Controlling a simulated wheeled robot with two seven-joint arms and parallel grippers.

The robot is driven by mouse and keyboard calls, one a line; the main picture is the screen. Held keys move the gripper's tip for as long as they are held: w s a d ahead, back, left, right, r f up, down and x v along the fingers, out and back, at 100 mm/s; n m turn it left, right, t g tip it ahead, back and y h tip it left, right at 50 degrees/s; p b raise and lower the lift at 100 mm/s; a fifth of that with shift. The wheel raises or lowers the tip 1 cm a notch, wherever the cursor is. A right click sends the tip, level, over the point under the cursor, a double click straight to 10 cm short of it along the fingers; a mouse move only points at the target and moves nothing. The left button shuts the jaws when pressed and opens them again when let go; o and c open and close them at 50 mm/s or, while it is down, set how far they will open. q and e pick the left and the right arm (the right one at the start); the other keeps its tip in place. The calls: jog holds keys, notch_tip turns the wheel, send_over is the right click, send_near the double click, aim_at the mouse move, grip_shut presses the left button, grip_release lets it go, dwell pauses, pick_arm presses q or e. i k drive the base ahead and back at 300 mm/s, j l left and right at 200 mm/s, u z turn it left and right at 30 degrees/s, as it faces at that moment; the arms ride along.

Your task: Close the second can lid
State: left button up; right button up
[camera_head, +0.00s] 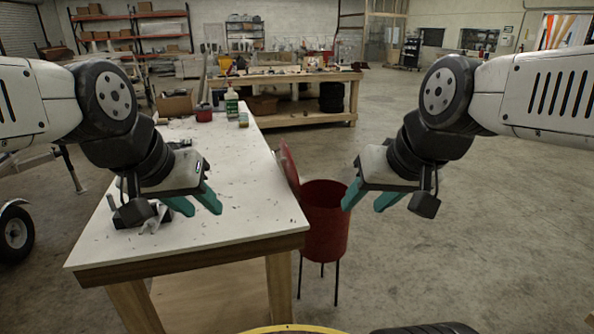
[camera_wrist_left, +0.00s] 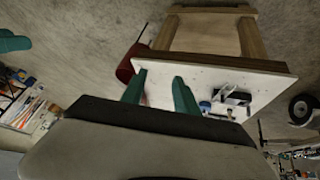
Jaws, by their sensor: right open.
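A red can (camera_head: 325,222) stands on thin dark legs on the floor, against the right side of the white table. Its red lid (camera_head: 289,167) is tilted up on the can's left side, beside the table edge. My right gripper (camera_head: 367,200) is open and empty, just right of the can's opening in the head view.
Floor to the right is clear.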

aim_at(288, 165)
jog(key=i+j, duration=0.3)
jog(key=i, duration=0.2)
jog(key=i+j+z, duration=0.15)
jog(key=i+j, duration=0.2)
jog(key=i, duration=0.15)
